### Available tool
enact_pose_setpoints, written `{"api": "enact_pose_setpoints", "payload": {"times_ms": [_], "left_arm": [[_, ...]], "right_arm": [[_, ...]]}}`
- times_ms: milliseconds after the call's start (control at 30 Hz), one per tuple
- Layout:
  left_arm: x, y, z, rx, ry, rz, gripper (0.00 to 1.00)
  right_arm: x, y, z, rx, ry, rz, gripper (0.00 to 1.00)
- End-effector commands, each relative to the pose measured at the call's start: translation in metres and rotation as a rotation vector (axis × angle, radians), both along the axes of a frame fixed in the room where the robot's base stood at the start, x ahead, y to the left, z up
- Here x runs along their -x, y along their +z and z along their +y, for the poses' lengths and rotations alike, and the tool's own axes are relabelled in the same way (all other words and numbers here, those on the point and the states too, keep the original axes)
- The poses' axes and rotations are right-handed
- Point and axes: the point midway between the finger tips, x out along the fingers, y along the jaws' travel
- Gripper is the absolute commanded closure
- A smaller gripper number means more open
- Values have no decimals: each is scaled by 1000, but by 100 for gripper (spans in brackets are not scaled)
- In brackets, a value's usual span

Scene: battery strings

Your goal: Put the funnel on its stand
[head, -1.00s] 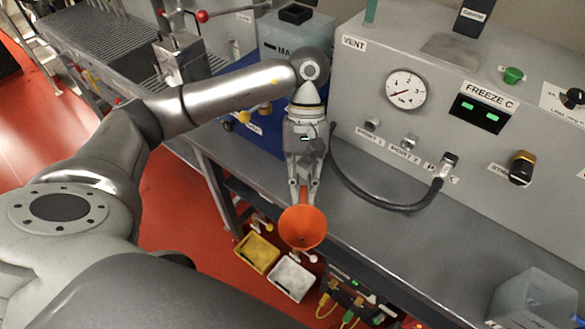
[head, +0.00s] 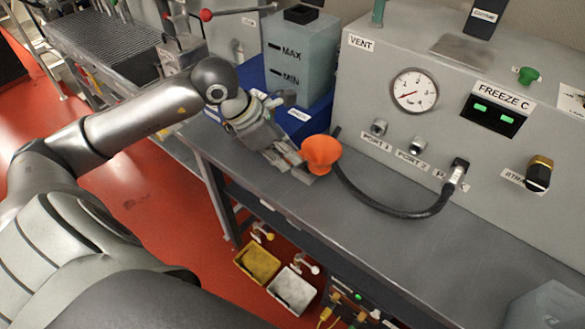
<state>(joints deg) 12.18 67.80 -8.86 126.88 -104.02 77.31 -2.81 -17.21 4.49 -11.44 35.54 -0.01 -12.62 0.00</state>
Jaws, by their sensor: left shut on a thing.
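The orange funnel (head: 321,150) is in the head view, over the grey bench just right of the blue tray. I cannot make out a separate funnel stand; the area under the funnel is partly covered by the gripper. My right gripper is not in view.
A translucent tank (head: 302,58) marked MAX and MIN stands in the blue tray (head: 318,112). A black hose (head: 385,206) curves over the bench (head: 350,240) from the grey panel (head: 375,50). The yellow bin (head: 258,264) and white bin (head: 291,290) sit below the bench edge.

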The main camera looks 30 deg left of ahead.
Motion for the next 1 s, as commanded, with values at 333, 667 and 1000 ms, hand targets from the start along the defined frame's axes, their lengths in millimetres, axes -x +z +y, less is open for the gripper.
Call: {"api": "enact_pose_setpoints", "payload": {"times_ms": [333,667,1000], "left_arm": [[-8,13,19,1,315,0,100],[-9,15,21,2,350,2,100],[-9,13,21,2,349,-1,100]], "right_arm": [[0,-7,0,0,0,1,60],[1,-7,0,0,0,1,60],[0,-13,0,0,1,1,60]]}}
